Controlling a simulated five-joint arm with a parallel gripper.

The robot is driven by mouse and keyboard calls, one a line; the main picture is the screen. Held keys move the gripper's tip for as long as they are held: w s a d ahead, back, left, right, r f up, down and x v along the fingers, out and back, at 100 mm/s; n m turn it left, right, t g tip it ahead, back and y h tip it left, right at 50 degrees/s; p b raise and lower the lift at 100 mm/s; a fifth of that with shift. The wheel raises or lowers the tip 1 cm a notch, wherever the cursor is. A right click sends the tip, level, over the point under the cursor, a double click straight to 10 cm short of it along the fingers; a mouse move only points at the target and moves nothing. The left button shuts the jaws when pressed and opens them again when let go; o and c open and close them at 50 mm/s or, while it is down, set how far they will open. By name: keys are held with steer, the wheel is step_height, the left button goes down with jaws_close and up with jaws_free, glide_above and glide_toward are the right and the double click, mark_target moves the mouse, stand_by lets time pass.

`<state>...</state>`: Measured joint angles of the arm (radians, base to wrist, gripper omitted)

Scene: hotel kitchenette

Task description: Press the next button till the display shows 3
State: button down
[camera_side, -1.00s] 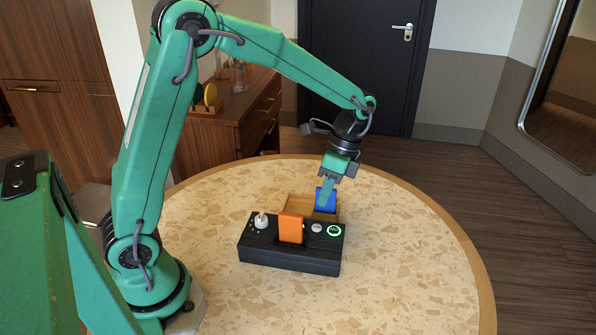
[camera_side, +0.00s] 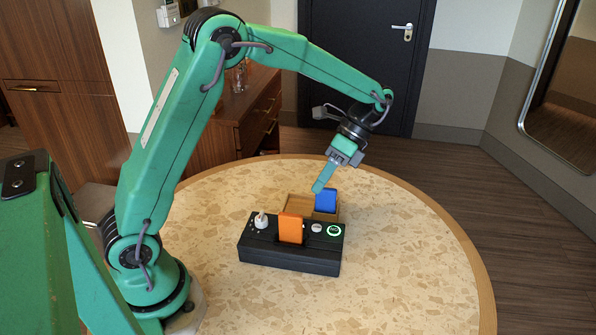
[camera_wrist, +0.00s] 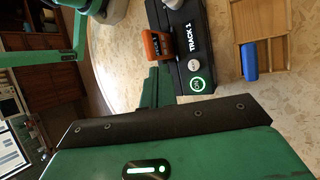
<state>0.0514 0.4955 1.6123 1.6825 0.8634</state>
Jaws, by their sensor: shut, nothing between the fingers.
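A black player box (camera_side: 290,258) sits on the round table. On its top are a pale knob (camera_side: 261,220), an upright orange cartridge (camera_side: 290,228), a small silver-white button (camera_side: 316,228) and a button with a lit green ring (camera_side: 334,230). In the wrist view the box's display (camera_wrist: 188,40) reads TRACK 1. The silver-white button (camera_wrist: 194,65) lies beside the display, with the green-ringed button (camera_wrist: 198,84) beyond it. My gripper (camera_side: 317,189) is shut and empty, its tip above and apart from the box. The lettering on the silver-white button is too small to read.
A shallow wooden tray (camera_side: 298,202) stands behind the box and holds a blue block (camera_side: 326,200). The tray also shows in the wrist view (camera_wrist: 250,27). The table (camera_side: 420,270) is clear to the right and in front. A wooden cabinet (camera_side: 225,135) stands behind.

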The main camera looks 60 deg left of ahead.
mark_target(319, 226)
steer(key=shift+f, duration=0.15)
steer(key=shift+f, duration=4.25)
steer(key=shift+f, duration=0.75)
steer(key=shift+r, duration=0.15)
steer(key=shift+a+r, duration=0.1)
steer(key=shift+r, duration=0.5)
steer(key=shift+r, duration=0.15)
steer(key=shift+r, duration=2.4)
